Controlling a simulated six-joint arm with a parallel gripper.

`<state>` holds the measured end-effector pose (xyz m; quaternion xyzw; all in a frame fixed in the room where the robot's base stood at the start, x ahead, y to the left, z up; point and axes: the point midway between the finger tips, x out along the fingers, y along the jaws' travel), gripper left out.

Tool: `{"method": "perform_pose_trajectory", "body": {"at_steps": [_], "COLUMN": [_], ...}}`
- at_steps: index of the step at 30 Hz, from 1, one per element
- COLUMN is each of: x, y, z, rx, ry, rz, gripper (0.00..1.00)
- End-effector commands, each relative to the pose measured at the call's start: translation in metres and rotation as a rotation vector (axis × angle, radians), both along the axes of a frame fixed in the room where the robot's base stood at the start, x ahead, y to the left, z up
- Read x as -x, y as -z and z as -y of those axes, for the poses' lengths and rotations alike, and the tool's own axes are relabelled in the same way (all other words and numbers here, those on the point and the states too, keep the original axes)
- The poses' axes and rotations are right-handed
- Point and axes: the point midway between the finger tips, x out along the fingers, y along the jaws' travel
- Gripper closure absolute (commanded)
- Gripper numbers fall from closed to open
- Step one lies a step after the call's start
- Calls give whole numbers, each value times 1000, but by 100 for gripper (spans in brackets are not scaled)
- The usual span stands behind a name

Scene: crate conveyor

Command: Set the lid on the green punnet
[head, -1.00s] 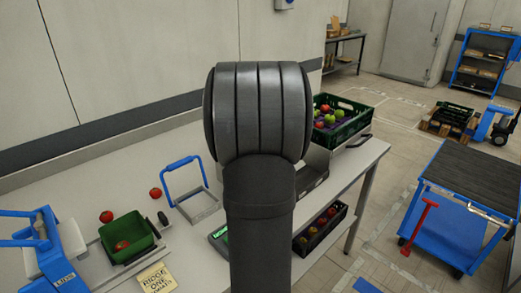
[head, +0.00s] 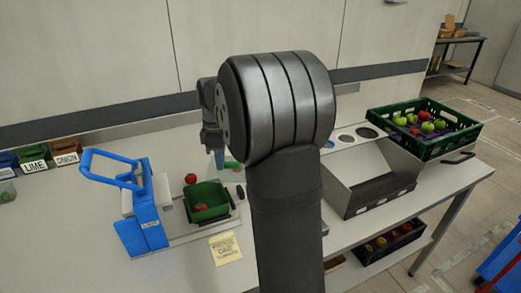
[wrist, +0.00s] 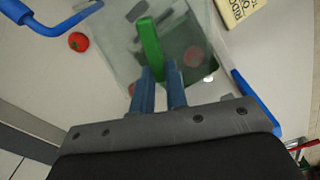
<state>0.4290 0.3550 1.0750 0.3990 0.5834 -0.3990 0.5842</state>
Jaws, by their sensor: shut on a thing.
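The green punnet (head: 209,214) stands on a low platform on the bench, left of my arm in the head view, with a red tomato (head: 201,207) inside. My gripper (head: 219,160) is behind the punnet and above the bench, partly hidden by my arm. In the wrist view its blue fingers (wrist: 161,80) are shut on the green handle (wrist: 150,42) of a clear lid (wrist: 118,45). The punnet and its red contents show dimly through the lid. The lid appears apart from the punnet; the exact gap cannot be told.
A loose tomato (head: 191,178) lies behind the punnet. A blue hand-lever device (head: 145,215) stands close on its left, and a yellow note (head: 225,248) lies in front. A green crate of fruit (head: 425,147) is at the right. Labelled bins (head: 35,155) stand far left.

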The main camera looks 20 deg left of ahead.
Motion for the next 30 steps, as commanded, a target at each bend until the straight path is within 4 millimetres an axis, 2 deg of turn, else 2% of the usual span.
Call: {"method": "perform_pose_trajectory", "body": {"at_steps": [1, 3, 9, 17, 30], "x": [13, 28, 54, 58, 58], "y": [3, 5, 10, 22, 68], "z": [-15, -29, -53, -57, -57], "rx": [0, 1, 2, 2, 2], "ry": [-86, -193, -380, -417, -414], "rz": [-1, -1, -1, -2, -2], "gripper": [100, 100, 100, 100, 100]}}
